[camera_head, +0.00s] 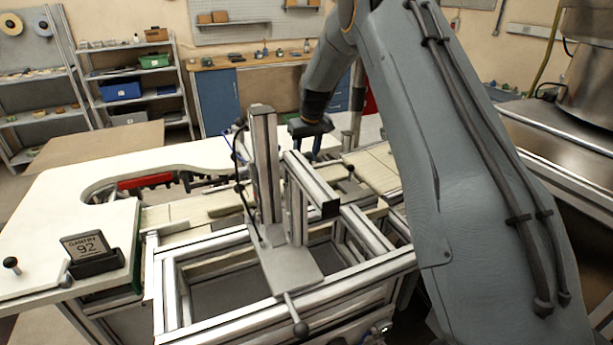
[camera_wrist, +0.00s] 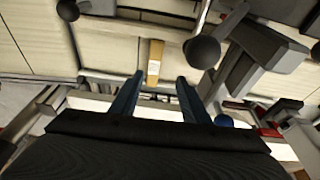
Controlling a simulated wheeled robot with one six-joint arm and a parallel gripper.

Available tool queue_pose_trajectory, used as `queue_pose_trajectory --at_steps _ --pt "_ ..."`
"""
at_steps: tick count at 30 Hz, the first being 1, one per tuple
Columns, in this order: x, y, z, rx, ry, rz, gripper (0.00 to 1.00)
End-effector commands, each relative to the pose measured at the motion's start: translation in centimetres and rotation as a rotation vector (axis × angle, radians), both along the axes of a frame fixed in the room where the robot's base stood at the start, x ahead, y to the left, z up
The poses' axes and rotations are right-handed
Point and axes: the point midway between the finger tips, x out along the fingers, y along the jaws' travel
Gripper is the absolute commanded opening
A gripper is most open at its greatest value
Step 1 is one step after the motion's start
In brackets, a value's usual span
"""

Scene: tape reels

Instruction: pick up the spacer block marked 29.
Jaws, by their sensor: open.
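A small tan block (camera_wrist: 155,56) lies on a pale slatted surface in the wrist view, with a faint mark on it too small to read. I cannot tell whether it says 29. My gripper (camera_wrist: 161,80) shows two blue fingers spread apart, with nothing held between them. The block is seen ahead of the fingertips, in line with the gap and slightly left of its middle. In the head view my gripper (camera_head: 308,146) points down behind the metal gantry frame, above the far side of the bench. I cannot make out the block there.
An upright aluminium post (camera_head: 264,165) and frame rails (camera_head: 325,187) stand just in front of my gripper. A black ball knob (camera_wrist: 202,51) is close to the right of the block. A sign reading GANTRY 92 (camera_head: 88,247) stands at left. The white tabletop (camera_head: 70,200) is mostly clear.

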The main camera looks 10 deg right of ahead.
Motion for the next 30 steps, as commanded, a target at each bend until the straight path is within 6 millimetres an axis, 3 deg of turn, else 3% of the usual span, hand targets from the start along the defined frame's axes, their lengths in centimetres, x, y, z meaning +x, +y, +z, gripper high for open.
queue_pose_trajectory --at_steps 9,24,30 --pt "0.6 -1.6 -2.6 0.003 0.004 -0.028 0.42" --pt "1.9 -1.1 -7.1 0.003 0.002 -0.023 0.42" --pt "2.1 -1.1 -7.4 0.002 0.000 -0.022 0.42"
